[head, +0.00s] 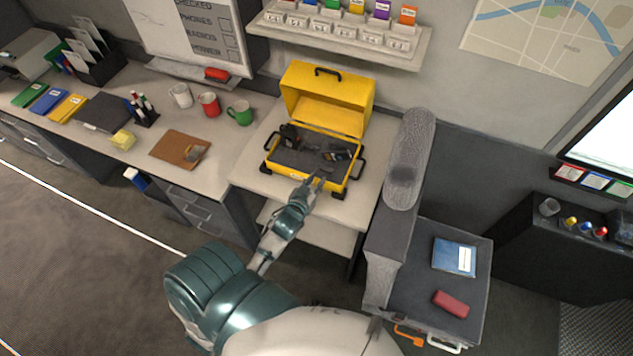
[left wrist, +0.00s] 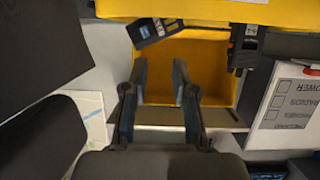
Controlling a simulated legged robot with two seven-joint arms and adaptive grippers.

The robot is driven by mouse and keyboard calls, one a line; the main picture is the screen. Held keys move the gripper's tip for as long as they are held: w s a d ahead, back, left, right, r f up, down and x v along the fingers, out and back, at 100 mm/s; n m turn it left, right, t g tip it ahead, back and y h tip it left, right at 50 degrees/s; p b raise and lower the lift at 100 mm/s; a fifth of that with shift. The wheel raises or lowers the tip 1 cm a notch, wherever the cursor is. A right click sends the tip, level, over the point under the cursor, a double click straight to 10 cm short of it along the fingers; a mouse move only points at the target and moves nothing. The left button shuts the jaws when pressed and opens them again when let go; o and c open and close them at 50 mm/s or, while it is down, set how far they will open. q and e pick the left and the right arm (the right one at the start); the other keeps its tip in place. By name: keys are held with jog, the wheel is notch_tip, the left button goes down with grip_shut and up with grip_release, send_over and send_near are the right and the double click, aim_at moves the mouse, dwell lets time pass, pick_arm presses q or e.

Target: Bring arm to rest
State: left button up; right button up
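My left arm reaches up from the bottom of the head view. Its gripper (head: 317,181) is at the front rim of an open yellow case (head: 329,87) on the light worktop. In the left wrist view, the two fingers (left wrist: 158,90) are apart with nothing between them, and yellow case surfaces (left wrist: 215,85) show behind. A dark handset with a small screen (left wrist: 156,32) and another dark device (left wrist: 243,48) show beyond the fingertips. In the head view, dark devices (head: 289,136) are in the case. My right gripper is in neither view.
Mugs (head: 240,112), a brown clipboard (head: 180,149) and a pen holder (head: 142,110) stand left of the case.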

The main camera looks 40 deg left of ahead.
pick_arm(q)
jog(key=s+d+f+m+g+h, duration=0.1)
jog(key=s+d+f+g, duration=0.2)
jog(key=s, duration=0.4)
jog(key=s+d+f+m+g+h, duration=0.1)
jog(key=s+d+f+m+g, duration=0.1)
jog(key=s+d+g, duration=0.3)
jog(key=s+d+f+m+g+h, duration=0.1)
jog(key=s+d+f+g, duration=0.15)
jog(key=s, duration=0.55)
notch_tip(320, 180, down, 26)
jog(key=s+g+b, duration=0.1)
jog(key=s, duration=0.1)
jog(key=s+a+f+g+b, duration=0.1)
jog(key=s+a+f, duration=0.2)
jog(key=s+f, duration=1.5)
jog(key=shift+s+f+m, duration=0.15)
jog(key=shift+f+m, duration=0.05)
jog(key=shift+m, duration=0.2)
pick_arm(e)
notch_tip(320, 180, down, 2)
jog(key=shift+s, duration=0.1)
